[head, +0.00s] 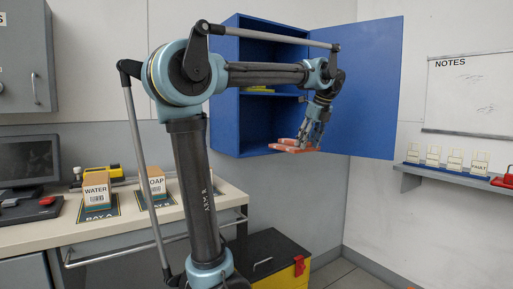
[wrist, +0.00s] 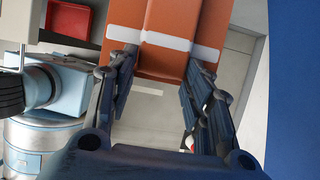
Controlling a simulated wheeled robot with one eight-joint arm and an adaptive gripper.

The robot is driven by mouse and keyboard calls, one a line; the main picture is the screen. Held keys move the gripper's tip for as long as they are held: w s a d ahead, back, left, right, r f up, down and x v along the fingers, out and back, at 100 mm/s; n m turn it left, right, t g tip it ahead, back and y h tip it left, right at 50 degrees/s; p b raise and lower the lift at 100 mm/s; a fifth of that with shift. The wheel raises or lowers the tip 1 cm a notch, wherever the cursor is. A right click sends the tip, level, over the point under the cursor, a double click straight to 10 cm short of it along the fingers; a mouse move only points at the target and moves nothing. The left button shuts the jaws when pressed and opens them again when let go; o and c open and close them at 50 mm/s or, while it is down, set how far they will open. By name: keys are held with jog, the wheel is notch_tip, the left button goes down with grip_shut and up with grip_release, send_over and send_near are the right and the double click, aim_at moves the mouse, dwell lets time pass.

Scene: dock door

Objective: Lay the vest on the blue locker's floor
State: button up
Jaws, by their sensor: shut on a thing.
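The vest is a folded orange bundle with pale stripes (wrist: 165,58). In the head view the vest (head: 288,147) is at the lower front of the blue locker, near floor level. I cannot tell whether it touches the locker floor. My gripper (head: 310,142) is shut on the vest, with fingers on both sides of it in the wrist view (wrist: 165,72). The blue locker (head: 224,95) hangs on the wall with its door (head: 372,90) swung wide open to the right. Its floor is partly hidden by my arm and the vest.
A yellow-green item (head: 258,88) lies on the locker's inner shelf. A black and yellow chest (head: 272,258) stands below the locker. The counter (head: 120,222) at left holds a WATER box (head: 97,190) and a SOAP box (head: 157,187). A wall shelf (head: 455,180) is at right.

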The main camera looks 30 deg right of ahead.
aim_at(294, 144)
jog(key=w, duration=0.5)
jog(key=w+a, duration=0.1)
jog(key=w, duration=0.8)
jog(key=shift+w+a, duration=0.2)
jog(key=shift+w, duration=0.2)
jog(key=w, duration=0.3)
jog(key=shift+w+a, duration=0.15)
jog(key=shift+w, duration=0.2)
jog(key=shift+s+f, duration=0.1)
jog(key=shift+f, duration=0.65)
jog(key=o, duration=1.3)
jog(key=shift+o, duration=0.2)
jog(key=shift+s, duration=0.1)
jog(key=s, duration=0.8)
jog(key=s+d+r, duration=0.1)
jog(key=s, duration=0.3)
jog(key=shift+s+r, duration=0.1)
jog(key=shift+s, duration=0.1)
